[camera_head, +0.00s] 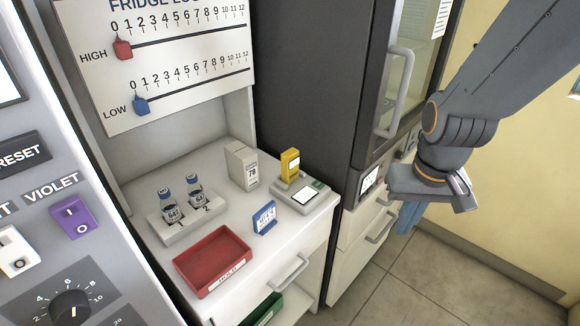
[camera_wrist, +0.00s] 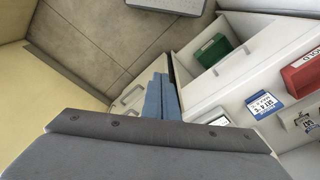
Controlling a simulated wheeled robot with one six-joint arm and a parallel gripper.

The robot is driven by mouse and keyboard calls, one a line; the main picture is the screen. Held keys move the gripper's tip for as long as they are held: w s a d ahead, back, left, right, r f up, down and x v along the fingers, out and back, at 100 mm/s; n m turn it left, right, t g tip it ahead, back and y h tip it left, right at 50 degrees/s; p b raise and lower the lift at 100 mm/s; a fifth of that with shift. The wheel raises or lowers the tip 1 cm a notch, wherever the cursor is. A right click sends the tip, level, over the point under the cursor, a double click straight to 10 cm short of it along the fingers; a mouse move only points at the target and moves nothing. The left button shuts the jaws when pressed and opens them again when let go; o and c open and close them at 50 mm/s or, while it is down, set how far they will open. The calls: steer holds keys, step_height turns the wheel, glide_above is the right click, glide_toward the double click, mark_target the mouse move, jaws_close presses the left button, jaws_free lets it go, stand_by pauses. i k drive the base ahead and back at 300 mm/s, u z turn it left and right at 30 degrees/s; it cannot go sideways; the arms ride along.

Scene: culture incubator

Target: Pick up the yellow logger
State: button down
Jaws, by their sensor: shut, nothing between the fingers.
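The yellow logger (camera_head: 290,162) stands upright at the back of a small pale device (camera_head: 314,203) with a screen and a green mark, on the white counter in the head view. It does not show in the wrist view. My gripper (camera_head: 440,192) is shut and empty, to the right of the logger and well apart from it, in front of the dark cabinet's right side.
A white box (camera_head: 242,166) marked 78 stands left of the logger. A blue label stand (camera_head: 265,218), a red tray (camera_head: 213,262) and a vial rack (camera_head: 187,225) share the counter. A dark glass-doored cabinet (camera_head: 322,70) rises behind.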

mark_target(290, 158)
steer(key=u, duration=1.85)
steer(key=k, duration=0.8)
steer(key=z, duration=1.3)
steer(key=i, duration=0.5)
steer(key=u, duration=0.05)
